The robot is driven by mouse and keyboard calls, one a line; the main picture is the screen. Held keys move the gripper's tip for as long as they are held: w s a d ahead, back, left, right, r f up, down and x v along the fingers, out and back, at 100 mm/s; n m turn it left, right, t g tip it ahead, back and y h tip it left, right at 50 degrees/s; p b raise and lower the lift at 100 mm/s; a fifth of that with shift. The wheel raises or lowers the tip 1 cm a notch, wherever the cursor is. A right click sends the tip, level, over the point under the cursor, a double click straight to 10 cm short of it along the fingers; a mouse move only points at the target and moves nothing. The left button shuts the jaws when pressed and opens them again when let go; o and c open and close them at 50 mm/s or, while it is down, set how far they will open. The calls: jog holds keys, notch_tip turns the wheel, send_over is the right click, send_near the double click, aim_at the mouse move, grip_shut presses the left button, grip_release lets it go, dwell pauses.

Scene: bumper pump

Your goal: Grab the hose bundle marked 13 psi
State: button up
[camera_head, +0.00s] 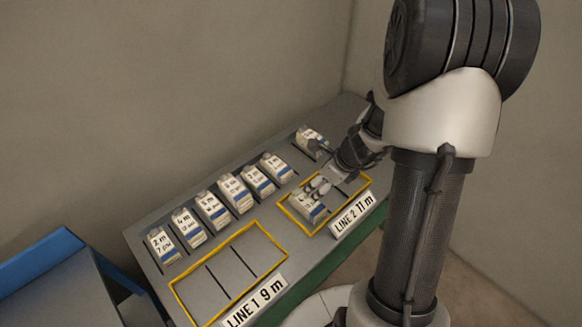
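Several white packets with blue bands and printed labels, the hose bundles, stand on a sloped grey bench. The two at the left end read about "2 m" (163,246) and "4 m" (188,228); their psi lines and the other labels are too small to read surely, so I cannot tell which is 13 psi. One bundle (306,209) is inside the yellow LINE 2 frame (290,213). My gripper (319,186) is right at this bundle's upper end. Whether its fingers are open or shut on it is not clear.
A "LINE 2 11 m" sign (353,214) stands before the other frame. A blue-edged grey table (50,290) is at left. Walls close the back.

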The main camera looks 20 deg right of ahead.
notch_tip(320, 180, down, 4)
jog(key=s+d+m, duration=0.1)
jog(key=d+m, duration=0.1)
jog(key=b, duration=0.6)
send_near(309, 202)
jog(key=x, duration=0.5)
jog(key=shift+f, duration=0.2)
jog(key=shift+b+x, duration=1.35)
jog(key=shift+x, duration=1.75)
jog(key=shift+r, duration=0.1)
jog(key=shift+c, duration=0.4)
jog(key=c, duration=1.4)
